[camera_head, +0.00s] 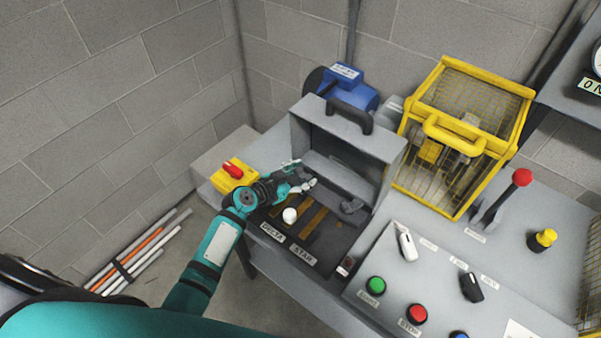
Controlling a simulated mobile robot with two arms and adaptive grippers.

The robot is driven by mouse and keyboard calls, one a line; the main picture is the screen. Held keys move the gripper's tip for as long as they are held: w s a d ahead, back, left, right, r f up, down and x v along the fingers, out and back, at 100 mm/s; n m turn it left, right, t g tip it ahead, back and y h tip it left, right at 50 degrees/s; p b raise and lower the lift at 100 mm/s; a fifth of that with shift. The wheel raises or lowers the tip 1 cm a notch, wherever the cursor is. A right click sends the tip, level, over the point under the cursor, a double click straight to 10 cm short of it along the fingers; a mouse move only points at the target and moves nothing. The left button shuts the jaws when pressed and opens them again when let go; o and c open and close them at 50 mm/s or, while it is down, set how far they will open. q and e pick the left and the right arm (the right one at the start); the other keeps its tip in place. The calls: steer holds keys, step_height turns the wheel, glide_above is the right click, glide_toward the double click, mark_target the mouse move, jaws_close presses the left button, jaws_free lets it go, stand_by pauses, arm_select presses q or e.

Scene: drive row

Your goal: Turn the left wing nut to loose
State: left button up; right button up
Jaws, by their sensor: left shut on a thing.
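An open grey box (374,148) stands on the bench, its lid raised behind it with a black handle. My left gripper (304,187) reaches into the box from the left and is shut on the left wing nut, mostly hidden by the fingers. The right wing nut (352,206), dark grey, sits free at the right side of the box. A white round knob (290,215) stands between them, nearer the front. Brass-coloured bars (313,217) lie in the box floor behind labels reading DELTA and STAR. My right gripper is out of view.
A yellow box with a red switch (232,171) is close beside my left wrist. A blue motor (345,88) and a yellow mesh cage (487,85) stand behind. A panel with push buttons (376,285) and a red-knobbed lever (522,178) is at right.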

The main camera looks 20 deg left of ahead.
arm_select(q)
steer(key=shift+y, duration=0.3)
steer(key=o, duration=0.9)
steer(key=v, duration=1.1)
steer(key=shift+f, duration=0.1)
steer(key=shift+s+a+r, duration=0.15)
steer(key=shift+s+r, duration=0.1)
steer(key=shift+s, duration=0.3)
steer(key=shift+w, duration=0.1)
